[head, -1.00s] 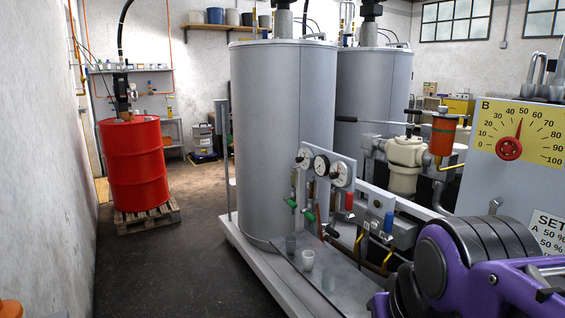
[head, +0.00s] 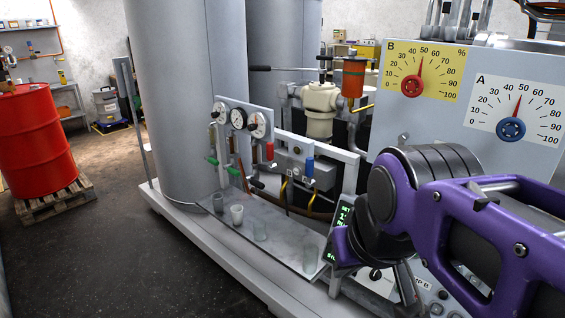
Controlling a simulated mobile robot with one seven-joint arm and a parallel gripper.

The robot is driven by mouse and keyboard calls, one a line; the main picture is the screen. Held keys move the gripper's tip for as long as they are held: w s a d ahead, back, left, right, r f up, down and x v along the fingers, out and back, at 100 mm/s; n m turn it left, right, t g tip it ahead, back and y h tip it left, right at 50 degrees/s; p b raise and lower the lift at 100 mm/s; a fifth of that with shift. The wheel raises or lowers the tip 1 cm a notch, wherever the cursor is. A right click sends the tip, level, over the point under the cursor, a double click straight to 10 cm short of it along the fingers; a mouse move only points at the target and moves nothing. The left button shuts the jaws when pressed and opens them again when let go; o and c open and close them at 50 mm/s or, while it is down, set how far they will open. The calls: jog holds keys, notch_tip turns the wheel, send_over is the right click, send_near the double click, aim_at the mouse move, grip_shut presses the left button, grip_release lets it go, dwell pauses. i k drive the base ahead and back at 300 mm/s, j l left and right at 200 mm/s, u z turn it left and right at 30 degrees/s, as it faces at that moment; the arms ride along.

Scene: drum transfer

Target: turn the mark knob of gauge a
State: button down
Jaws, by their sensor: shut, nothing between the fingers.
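Gauge A (head: 542,106) is a white dial plate on the grey cabinet at the right of the head view. Its blue round mark knob (head: 511,128) sits at the dial centre, and its red pointer stands near 50. Gauge B (head: 449,80), a yellow plate with a red knob (head: 412,86), is up and left of it; its pointer is also near 50. My purple arm crosses the lower right, below and in front of the gauges. I cannot make out my gripper or its fingertips; nothing of mine touches the blue knob.
A steel shelf (head: 285,248) with several cups is left of my arm. Behind it are small round gauges (head: 238,119) and valves. A large grey tank (head: 180,100) and red drum (head: 36,145) stand further left. Dark floor (head: 110,255) is clear at lower left.

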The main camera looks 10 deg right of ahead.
aim_at(214, 115)
jog(key=z, duration=0.6)
jog(key=i+j+z, duration=0.15)
jog(key=j, duration=0.4)
jog(key=i+j+z, duration=0.1)
jog(key=i+j, duration=0.15)
jog(key=j, duration=0.3)
jog(key=i+j+z, duration=0.15)
jog(key=j, duration=0.4)
jog(key=i+j+z, duration=0.1)
jog(key=j, duration=0.5)
jog(key=i+j+z, duration=0.15)
jog(key=j, duration=0.4)
jog(key=j+z, duration=0.15)
jog(key=j, duration=0.45)
jog(key=j+z, duration=0.25)
jog(key=j, duration=0.4)
jog(key=k+l+z, duration=0.2)
jog(key=i+j, duration=0.05)
